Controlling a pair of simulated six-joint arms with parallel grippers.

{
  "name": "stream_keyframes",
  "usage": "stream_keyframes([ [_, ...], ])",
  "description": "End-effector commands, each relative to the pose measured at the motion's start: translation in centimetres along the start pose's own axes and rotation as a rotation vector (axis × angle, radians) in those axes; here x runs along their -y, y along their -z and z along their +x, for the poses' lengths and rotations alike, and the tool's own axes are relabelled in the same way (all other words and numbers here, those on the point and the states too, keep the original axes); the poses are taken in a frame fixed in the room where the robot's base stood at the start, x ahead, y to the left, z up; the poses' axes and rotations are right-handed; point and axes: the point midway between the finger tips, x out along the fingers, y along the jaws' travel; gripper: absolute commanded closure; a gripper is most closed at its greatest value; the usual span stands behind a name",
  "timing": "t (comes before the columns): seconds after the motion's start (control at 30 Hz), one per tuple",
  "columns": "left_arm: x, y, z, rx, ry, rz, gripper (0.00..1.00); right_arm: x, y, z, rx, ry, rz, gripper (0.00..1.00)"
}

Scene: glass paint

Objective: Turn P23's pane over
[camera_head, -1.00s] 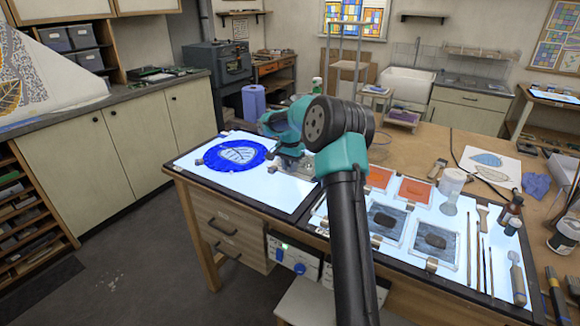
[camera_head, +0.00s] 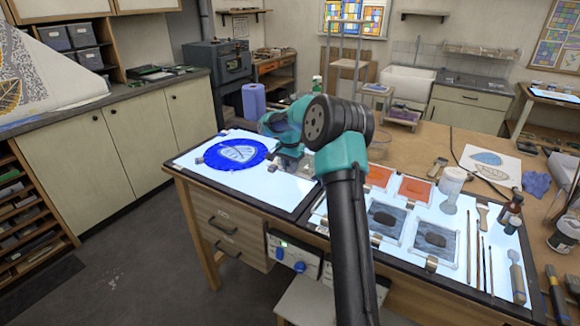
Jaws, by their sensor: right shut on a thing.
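A round pane (camera_head: 212,158), blue with a pale leaf shape in its middle, is over the lit left panel (camera_head: 274,193) of the bench. I cannot read a P23 mark on it. My right arm comes up from the bottom middle and bends over to the left. My right gripper (camera_head: 278,153) is at the pane's right edge, shut on it, its fingertips partly hidden by my own wrist. I cannot tell how far the pane is off the panel. My left gripper is not in view.
On the right lit panel lie orange panes (camera_head: 414,190) and grey panes (camera_head: 437,241) with dark lumps. A jar (camera_head: 452,183), brushes (camera_head: 480,247) and a small bottle (camera_head: 511,208) stand or lie right of them. A blue roll (camera_head: 254,101) stands behind the left panel.

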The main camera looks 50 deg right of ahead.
Motion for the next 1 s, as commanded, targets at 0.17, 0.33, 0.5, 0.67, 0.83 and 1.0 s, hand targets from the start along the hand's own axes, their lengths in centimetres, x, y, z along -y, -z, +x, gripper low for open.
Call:
stream_keyframes([
  [0.17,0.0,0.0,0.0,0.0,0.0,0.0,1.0,0.0,0.01,0.03,0.0,0.0,0.0,1.0],
  [0.33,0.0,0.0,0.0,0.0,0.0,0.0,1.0,-0.01,0.01,0.03,0.0,0.0,0.0,1.0],
  [0.5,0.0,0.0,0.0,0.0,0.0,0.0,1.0,0.0,0.01,0.06,0.0,0.0,0.0,1.0],
  [0.67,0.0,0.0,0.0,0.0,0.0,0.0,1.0,-0.01,0.01,0.19,0.0,0.0,0.0,1.0],
  [0.83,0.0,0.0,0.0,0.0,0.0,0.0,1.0,-0.01,0.01,0.33,0.0,0.0,0.0,1.0],
  [1.0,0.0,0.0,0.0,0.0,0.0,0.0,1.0,-0.01,0.01,0.45,0.0,0.0,0.0,0.72],
])
